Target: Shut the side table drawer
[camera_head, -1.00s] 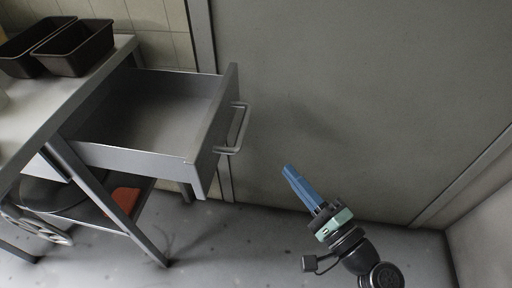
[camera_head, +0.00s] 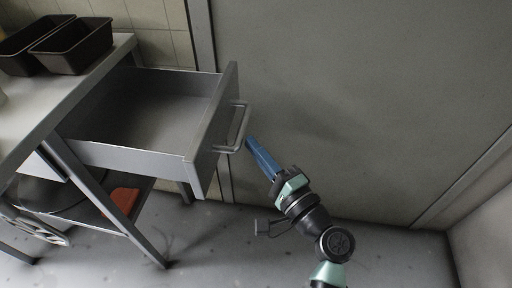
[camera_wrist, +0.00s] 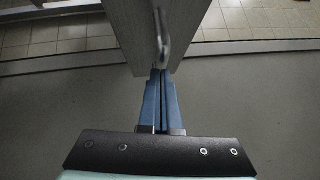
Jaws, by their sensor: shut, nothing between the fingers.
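The side table (camera_head: 75,110) stands at the left in the head view. Its grey drawer (camera_head: 130,158) is pulled far out to the right and looks empty inside. The drawer's bar handle (camera_head: 238,130) is on its right-hand front face. My gripper (camera_head: 250,142) has blue fingers, shut and empty, with the tips close beside the handle. In the wrist view the fingers (camera_wrist: 160,75) point at the handle (camera_wrist: 162,40) and the drawer front (camera_wrist: 125,25). Whether the tips touch the handle I cannot tell.
Two dark baking tins (camera_head: 72,48) stand on the table top. A lower shelf holds an orange-red item (camera_head: 122,201) and a dark round thing. A large grey wall panel (camera_head: 360,100) is behind my arm. The floor (camera_head: 210,245) is clear in front.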

